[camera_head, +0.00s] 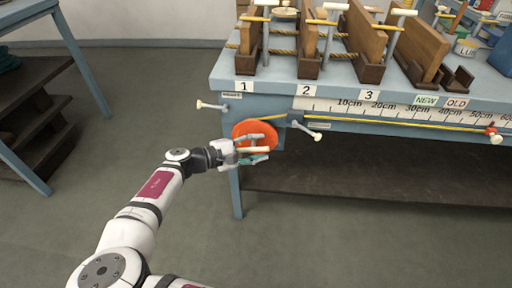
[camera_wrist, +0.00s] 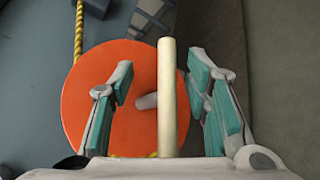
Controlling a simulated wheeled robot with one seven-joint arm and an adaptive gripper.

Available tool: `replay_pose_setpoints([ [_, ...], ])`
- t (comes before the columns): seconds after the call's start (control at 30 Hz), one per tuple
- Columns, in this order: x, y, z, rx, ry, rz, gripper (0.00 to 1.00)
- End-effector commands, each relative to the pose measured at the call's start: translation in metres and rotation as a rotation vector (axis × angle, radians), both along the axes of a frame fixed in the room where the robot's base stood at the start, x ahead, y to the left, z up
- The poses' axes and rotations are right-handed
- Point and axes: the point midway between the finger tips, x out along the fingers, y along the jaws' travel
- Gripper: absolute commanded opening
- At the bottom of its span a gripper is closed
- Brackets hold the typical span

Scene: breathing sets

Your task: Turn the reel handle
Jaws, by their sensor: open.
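An orange reel (camera_head: 254,130) is mounted on the front of the blue-grey bench, near its left leg. It fills much of the wrist view (camera_wrist: 85,95) as a large disc. Its cream bar-shaped handle (camera_wrist: 167,95) stands out between my gripper's two teal-padded fingers, with clear gaps on both sides. My gripper (camera_head: 256,149) is open in front of the reel, and it shows in the wrist view too (camera_wrist: 162,85). In the head view the fingers partly cover the reel and the handle (camera_head: 254,149).
Cream-tipped levers stick out from the bench front left (camera_head: 211,105) and right (camera_head: 305,130) of the reel. A yellow rope (camera_wrist: 79,30) runs from the reel. Numbered wooden boards (camera_head: 310,45) stand on the bench top (camera_head: 275,90).

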Motion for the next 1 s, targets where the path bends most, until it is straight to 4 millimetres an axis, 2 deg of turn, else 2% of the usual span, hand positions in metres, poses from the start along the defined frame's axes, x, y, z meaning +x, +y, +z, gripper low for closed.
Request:
replay_pose_setpoints([
  [0.13, 0.0000, 0.0001, 0.0001, 0.000, 0.000, 0.000, 0.44],
  [0.3, 0.0001, 0.0002, 0.0002, 0.000, 0.000, 0.000, 0.05],
  [0.33, 0.0002, 0.0003, 0.0003, -0.001, -0.001, 0.001, 0.00],
  [1.0, 0.0030, 0.0024, 0.0047, 0.011, -0.006, 0.009, 0.00],
])
